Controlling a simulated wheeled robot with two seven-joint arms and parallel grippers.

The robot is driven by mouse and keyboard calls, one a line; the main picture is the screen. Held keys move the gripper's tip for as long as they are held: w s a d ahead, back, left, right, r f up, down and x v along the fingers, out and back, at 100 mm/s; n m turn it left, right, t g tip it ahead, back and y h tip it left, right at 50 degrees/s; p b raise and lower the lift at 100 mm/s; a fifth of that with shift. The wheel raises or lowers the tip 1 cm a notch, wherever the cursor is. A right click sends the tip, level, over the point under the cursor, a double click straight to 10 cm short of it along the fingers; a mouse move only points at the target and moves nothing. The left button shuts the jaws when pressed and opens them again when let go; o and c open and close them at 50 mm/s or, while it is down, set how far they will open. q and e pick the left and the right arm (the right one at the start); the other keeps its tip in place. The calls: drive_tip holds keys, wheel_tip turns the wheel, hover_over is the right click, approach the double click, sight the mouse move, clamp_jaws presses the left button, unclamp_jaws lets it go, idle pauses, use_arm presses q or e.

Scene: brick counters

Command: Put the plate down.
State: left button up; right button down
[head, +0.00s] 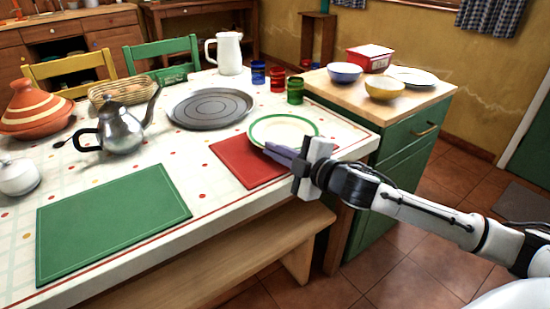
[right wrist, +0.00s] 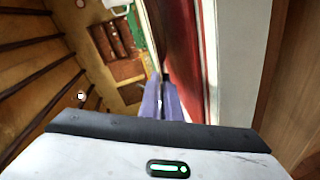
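The white plate with a green rim band (head: 283,131) is over the far right part of the red placemat (head: 243,163) and the tabletop beside it, close to flat. My right gripper (head: 276,151) reaches in from the right with its purple-grey fingers at the plate's near rim. In the right wrist view the fingers (right wrist: 161,92) are close together, with a thin pale edge running to their tips; they look shut on the rim. I cannot tell whether the plate touches the mat. The red mat also shows in the right wrist view (right wrist: 184,40). My left gripper is out of view.
A green placemat (head: 113,221), a metal teapot (head: 121,131) and a grey round tray (head: 210,108) are on the table. Red, blue and green glasses (head: 295,91) stand behind the plate. A wooden-topped green cabinet (head: 412,146) adjoins at right; a bench (head: 220,262) is in front.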

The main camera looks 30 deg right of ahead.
drive_tip(key=shift+f, duration=0.6)
drive_tip(key=shift+r, duration=0.1)
drive_tip(key=c, duration=2.3)
unclamp_jaws()
drive_tip(key=shift+f, duration=0.2)
drive_tip(key=shift+r, duration=0.1)
